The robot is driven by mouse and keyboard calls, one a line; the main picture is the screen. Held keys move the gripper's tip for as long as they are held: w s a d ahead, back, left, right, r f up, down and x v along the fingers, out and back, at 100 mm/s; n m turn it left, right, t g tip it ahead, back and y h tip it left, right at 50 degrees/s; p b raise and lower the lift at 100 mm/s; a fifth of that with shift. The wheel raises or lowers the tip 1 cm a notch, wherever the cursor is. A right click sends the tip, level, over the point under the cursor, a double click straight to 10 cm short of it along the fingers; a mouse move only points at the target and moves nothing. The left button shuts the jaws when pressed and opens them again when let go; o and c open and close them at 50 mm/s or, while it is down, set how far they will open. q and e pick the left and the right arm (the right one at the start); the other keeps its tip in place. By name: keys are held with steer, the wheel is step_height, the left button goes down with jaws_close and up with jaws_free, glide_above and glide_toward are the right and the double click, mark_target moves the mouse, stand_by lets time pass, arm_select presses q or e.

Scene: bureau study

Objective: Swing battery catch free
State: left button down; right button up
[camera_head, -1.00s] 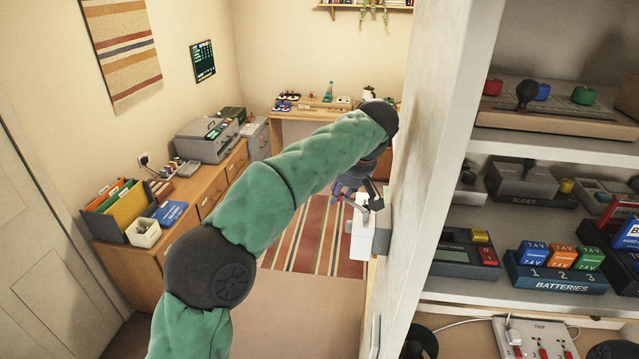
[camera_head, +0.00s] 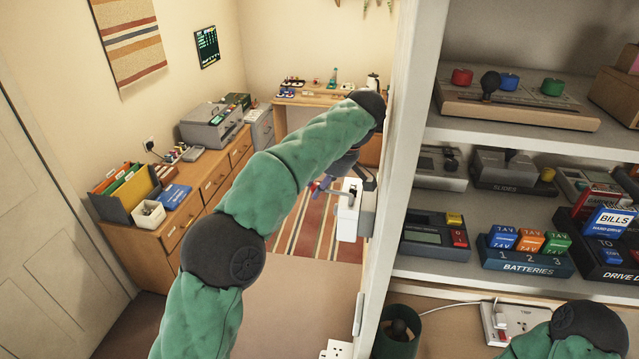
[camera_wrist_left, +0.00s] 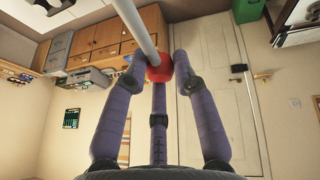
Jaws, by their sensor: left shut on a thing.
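My left gripper (camera_head: 328,184) is beside the white box (camera_head: 348,212) on the outer side of the shelf wall. In the left wrist view, its purple fingers (camera_wrist_left: 157,68) are closed around a red ball knob (camera_wrist_left: 160,70) at the end of a pale rod (camera_wrist_left: 133,22). The rod's far end is out of that view. I cannot tell which part is the battery catch. A holder marked BATTERIES (camera_head: 525,262) stands on the shelf with blue (camera_head: 503,237), orange (camera_head: 529,240) and green (camera_head: 555,243) batteries. My right gripper is not in view; part of my right arm shows at bottom right.
The pale shelf wall (camera_head: 400,190) stands upright right of my left gripper. A device with a dark display (camera_head: 436,236) sits left of the batteries. A power strip (camera_head: 510,322) and a dark green bin (camera_head: 398,338) are below. The floor by the striped rug (camera_head: 300,225) is clear.

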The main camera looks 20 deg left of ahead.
arm_select(q)
steer(key=shift+f, duration=0.15)
steer(key=c, duration=1)
jaws_free()
steer(key=shift+w, duration=0.1)
step_height(320, 180, up, 10)
steer(key=shift+r, duration=0.1)
